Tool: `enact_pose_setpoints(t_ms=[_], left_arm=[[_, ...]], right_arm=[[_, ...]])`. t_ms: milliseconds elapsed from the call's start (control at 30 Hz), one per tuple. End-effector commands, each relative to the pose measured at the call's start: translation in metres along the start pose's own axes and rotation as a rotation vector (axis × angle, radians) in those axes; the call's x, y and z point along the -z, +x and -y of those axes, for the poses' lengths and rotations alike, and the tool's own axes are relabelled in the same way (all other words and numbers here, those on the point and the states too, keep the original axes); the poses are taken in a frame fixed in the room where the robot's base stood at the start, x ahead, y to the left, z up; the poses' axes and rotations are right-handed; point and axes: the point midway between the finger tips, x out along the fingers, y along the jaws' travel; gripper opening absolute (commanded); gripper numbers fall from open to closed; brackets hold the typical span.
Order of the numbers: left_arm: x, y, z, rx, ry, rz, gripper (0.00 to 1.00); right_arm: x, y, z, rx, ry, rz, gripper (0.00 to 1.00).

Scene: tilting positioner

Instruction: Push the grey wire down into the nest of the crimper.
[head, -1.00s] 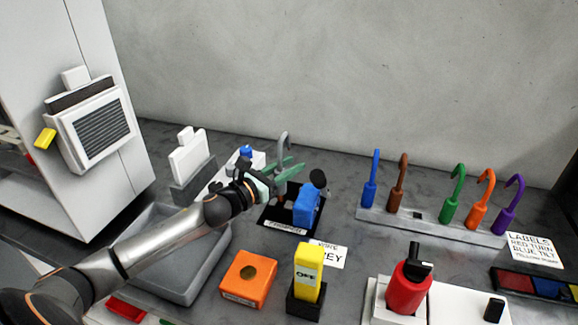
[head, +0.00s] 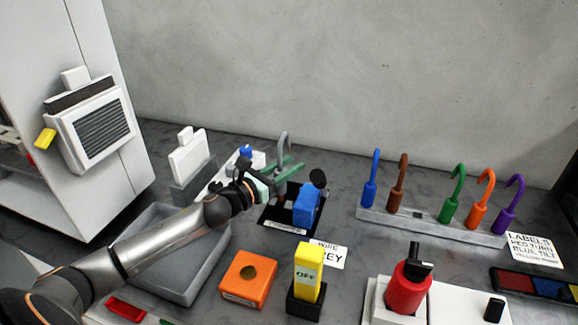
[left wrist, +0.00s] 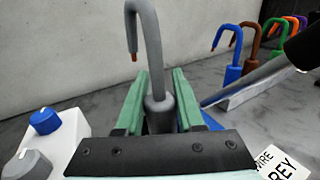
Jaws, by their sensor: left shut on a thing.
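The grey wire (head: 283,148) stands upright with a hooked top above the crimper's black base. In the left wrist view the grey wire (left wrist: 152,60) has a thick lower sleeve between the green fingers. My left gripper (head: 283,172) is shut on it. The crimper (head: 306,207) has a blue body and a black-knobbed lever (head: 318,179) just right of the wire. The nest is hidden behind the gripper and the wire's lower end, so I cannot tell how deep the wire sits. My right gripper is out of view.
Blue, brown, green, orange and purple wires stand in a grey rack (head: 430,229) at right. An orange box (head: 248,279), a yellow OFF switch (head: 308,271) and a red-handled device (head: 409,288) stand in front. A grey tray (head: 150,217) lies under my left arm.

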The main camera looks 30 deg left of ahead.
Motion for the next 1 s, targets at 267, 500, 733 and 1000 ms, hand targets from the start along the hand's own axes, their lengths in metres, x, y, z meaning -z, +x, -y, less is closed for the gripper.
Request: enact_pose_setpoints(t_ms=[267,500,733,1000], left_arm=[[0.004,0.0,0.0,0.0,0.0,0.001,0.0],[0.01,0.0,0.0,0.0,-0.001,0.001,0.0],[0.016,0.0,0.0,0.0,-0.001,0.001,0.0],[0.023,0.0,0.0,0.0,0.0,0.001,0.0]], right_arm=[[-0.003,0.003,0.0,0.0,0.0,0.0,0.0],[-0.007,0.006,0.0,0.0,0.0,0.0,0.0],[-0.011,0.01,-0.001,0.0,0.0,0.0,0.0],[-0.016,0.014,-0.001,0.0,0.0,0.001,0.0]])
